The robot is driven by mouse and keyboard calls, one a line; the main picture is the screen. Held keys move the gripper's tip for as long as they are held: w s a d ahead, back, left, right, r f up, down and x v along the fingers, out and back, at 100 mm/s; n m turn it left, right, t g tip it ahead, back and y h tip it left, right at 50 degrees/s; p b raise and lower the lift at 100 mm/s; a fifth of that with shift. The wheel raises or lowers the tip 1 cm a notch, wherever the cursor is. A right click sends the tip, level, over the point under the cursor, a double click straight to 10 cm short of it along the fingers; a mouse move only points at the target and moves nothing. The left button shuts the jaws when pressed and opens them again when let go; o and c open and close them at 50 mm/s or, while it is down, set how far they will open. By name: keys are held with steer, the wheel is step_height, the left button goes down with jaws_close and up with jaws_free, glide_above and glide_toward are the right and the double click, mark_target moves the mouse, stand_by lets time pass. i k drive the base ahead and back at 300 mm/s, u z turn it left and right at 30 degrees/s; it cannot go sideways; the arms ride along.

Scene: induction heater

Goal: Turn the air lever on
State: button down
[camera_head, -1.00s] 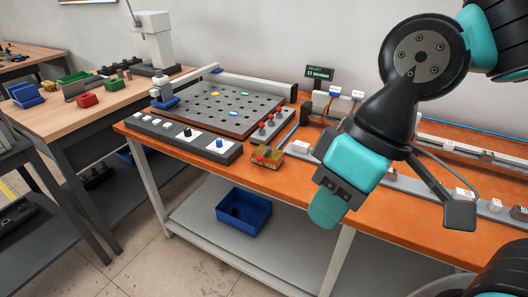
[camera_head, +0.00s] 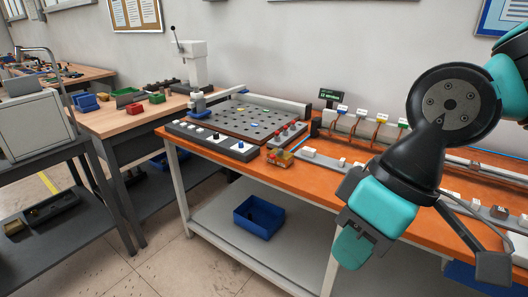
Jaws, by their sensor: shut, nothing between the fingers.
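My gripper (camera_head: 352,248) is at the right of the picture, pointing down, in front of the orange workbench (camera_head: 318,178). It is shut and apart from anything on the bench. No air lever can be told for sure. A row of fittings with white, blue and green tagged tops (camera_head: 372,118) stands on the back right of the bench, partly hidden by my arm. A small brass-coloured block with red parts (camera_head: 279,157) sits near the front edge. A grey strip with knobs (camera_head: 212,139) lies left of it.
A perforated plate (camera_head: 243,122) lies on the bench's left part. A blue bin (camera_head: 258,216) stands on the lower shelf. A wooden table (camera_head: 125,118) with coloured bins and a white lever press (camera_head: 198,64) adjoins at left. A grey cabinet (camera_head: 40,122) stands far left. Open floor lies in front.

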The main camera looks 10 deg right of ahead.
mark_target(280, 152)
steer(key=u, duration=0.6)
steer(key=i, duration=1.5)
steer(key=z, duration=0.35)
